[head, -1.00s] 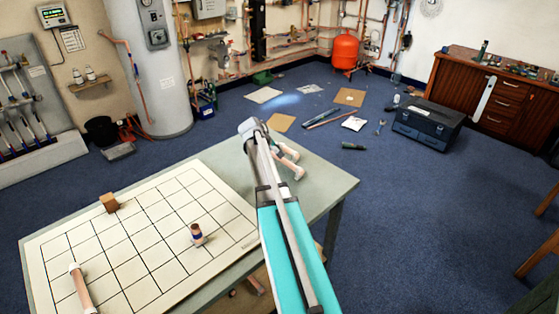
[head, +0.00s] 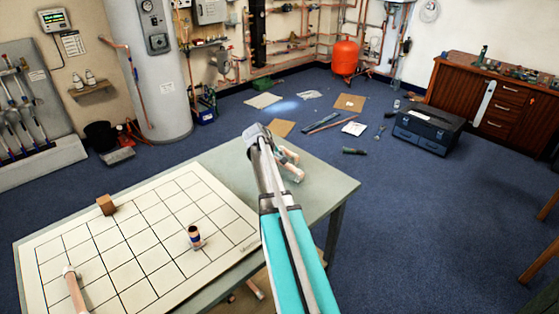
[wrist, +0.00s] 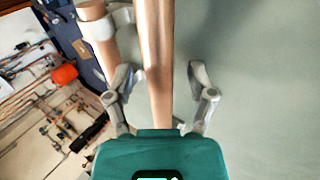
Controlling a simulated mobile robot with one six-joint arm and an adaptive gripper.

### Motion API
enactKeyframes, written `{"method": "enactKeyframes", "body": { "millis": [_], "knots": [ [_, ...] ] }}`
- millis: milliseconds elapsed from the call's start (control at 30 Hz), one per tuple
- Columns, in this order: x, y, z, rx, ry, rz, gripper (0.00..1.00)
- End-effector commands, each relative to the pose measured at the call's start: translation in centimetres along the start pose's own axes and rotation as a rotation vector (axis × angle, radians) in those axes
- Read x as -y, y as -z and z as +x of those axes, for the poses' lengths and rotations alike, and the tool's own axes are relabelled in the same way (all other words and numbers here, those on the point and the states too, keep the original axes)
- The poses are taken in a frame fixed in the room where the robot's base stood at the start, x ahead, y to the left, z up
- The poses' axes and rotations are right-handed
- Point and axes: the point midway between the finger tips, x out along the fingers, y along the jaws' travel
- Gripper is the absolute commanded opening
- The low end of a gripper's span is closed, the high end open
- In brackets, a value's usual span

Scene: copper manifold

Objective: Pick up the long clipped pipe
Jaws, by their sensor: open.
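In the wrist view my gripper (wrist: 160,75) is open, with one finger on each side of a long copper pipe (wrist: 158,50). Gaps show between the pipe and both fingers. A second copper length with a white clip (wrist: 97,28) lies to the left, beyond the left finger. In the head view, copper pipe with pale fittings (head: 291,166) shows beside the end of my arm, over the table's far right part. My arm hides the gripper there. Another copper pipe with a white clip (head: 74,290) lies on the gridded board at front left.
The gridded board (head: 130,235) covers the left of the grey table (head: 325,190). It bears a wooden block (head: 106,205) and a small copper piece with a dark band (head: 195,238). A toolbox (head: 428,128) and loose items lie on the blue floor beyond.

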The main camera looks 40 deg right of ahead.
Motion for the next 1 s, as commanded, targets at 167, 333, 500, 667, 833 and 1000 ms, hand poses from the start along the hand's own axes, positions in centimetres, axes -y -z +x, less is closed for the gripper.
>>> {"method": "enactKeyframes", "body": {
  "millis": [167, 333, 500, 667, 833, 1000],
  "knots": [
    [0.00, -0.01, 0.00, 0.000, 0.000, 0.000, 0.43],
    [0.00, 0.00, 0.01, 0.000, 0.000, 0.000, 0.11],
    [0.00, -0.01, 0.01, 0.000, 0.000, 0.000, 0.00],
    [-0.02, -0.02, 0.02, 0.000, 0.000, 0.000, 0.00],
    [-0.06, -0.02, -0.03, 0.000, 0.000, 0.000, 0.00],
    [-0.28, -0.03, -0.36, 0.001, 0.000, 0.000, 0.00]
  ]
}}
